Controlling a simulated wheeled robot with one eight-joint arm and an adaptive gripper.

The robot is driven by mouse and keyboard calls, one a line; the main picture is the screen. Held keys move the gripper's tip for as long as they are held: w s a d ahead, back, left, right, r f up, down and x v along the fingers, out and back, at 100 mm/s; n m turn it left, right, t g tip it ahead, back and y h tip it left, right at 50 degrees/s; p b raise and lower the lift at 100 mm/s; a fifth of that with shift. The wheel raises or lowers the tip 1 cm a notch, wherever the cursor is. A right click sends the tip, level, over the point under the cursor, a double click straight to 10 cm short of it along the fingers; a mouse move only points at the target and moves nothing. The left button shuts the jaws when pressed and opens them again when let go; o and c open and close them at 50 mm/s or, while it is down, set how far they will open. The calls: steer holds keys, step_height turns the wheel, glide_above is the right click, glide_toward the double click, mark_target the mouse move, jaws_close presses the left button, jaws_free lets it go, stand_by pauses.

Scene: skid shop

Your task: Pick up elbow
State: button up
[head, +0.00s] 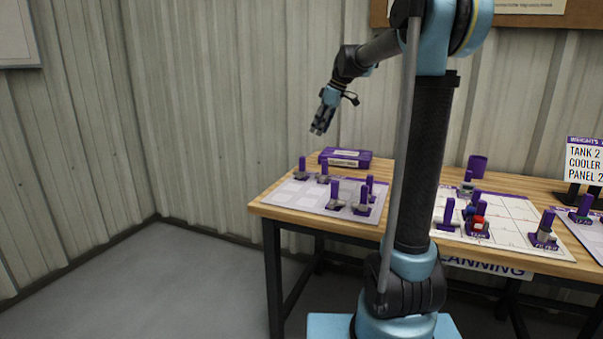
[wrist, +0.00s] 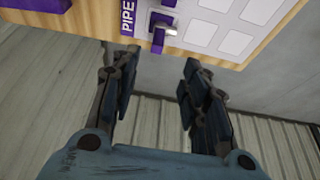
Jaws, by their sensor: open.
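Several small grey pieces with upright purple posts stand on a pale mat (head: 300,197) at the left end of the wooden table. I cannot tell which of them is the elbow; they are too small. One grey piece (wrist: 168,20) with a purple post shows in the wrist view, beside a purple strip reading "PIPE" (wrist: 127,18). My gripper (head: 319,127) hangs in the air above the left end of the table, near the wall. In the wrist view its two fingers (wrist: 159,80) are spread, with nothing between them.
A purple box (head: 346,158) lies at the table's back left. A sign (head: 584,162) stands at the right. The floor (head: 170,285) left of the table is clear.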

glide_toward(302, 171)
steer(key=w+a+f, duration=0.1)
steer(key=w, duration=0.1)
steer(key=x, duration=0.4)
steer(key=shift+a+f, duration=0.15)
steer(key=shift+a, duration=0.25)
steer(key=shift+a+f, duration=0.2)
steer(key=shift+f, duration=0.4)
steer(key=shift+c, duration=0.3)
jaws_close()
